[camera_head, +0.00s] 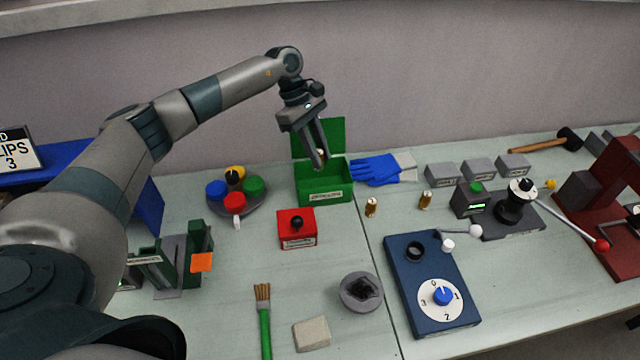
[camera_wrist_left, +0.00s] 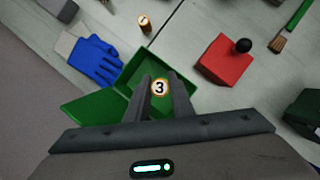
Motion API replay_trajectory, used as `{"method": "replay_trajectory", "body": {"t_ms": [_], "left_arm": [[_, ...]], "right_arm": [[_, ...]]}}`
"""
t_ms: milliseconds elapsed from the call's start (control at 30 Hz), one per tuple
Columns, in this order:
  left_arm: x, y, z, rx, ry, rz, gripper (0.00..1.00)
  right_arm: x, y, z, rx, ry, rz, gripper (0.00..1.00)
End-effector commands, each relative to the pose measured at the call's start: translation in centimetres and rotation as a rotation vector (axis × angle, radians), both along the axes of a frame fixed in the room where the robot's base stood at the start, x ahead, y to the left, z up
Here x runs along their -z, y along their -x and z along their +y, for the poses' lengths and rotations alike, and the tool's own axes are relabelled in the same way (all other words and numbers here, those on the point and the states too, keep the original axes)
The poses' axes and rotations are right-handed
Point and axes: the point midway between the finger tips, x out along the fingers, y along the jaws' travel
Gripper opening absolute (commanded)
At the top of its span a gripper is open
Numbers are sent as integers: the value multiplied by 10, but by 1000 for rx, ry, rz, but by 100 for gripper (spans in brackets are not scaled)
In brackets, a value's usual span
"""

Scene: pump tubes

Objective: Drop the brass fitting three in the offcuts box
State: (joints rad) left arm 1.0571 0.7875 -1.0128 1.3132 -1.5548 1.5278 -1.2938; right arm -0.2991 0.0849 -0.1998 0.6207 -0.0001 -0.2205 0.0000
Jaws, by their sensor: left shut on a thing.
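My left gripper (camera_head: 321,163) is shut on the brass fitting three (camera_wrist_left: 159,88), whose round end with a "3" shows between the fingers in the wrist view. In the head view the fingers mostly hide it. The gripper points down over a green open-topped box (camera_head: 326,194) with a label on its front, too small to read, and a green lid (camera_head: 330,134) raised behind it. In the wrist view the box (camera_wrist_left: 128,72) lies beyond the fingers. The fitting appears above the box opening; its exact height is unclear. My right gripper is not in view.
Two other brass fittings (camera_head: 371,207) (camera_head: 425,200) stand right of the box. Blue gloves (camera_head: 376,169) lie beside it. A red box with a black knob (camera_head: 297,232) stands in front, and a tray of coloured caps (camera_head: 236,190) to the left.

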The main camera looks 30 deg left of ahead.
Motion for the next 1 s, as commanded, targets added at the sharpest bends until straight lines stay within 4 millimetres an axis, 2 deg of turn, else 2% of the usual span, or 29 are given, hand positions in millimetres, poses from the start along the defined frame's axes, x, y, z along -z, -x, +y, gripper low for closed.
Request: {"method": "replay_trajectory", "body": {"t_ms": [300,500,900,933,1000], "left_arm": [[31,0,0,-1,0,1,0],[45,0,0,-1,1,0,0],[49,0,0,-1,1,0,0],[49,0,0,-1,1,0,24],[49,0,0,-1,1,0,40]], "right_arm": [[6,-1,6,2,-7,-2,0],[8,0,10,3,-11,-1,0],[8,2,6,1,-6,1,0],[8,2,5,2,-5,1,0],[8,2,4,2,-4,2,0]]}}
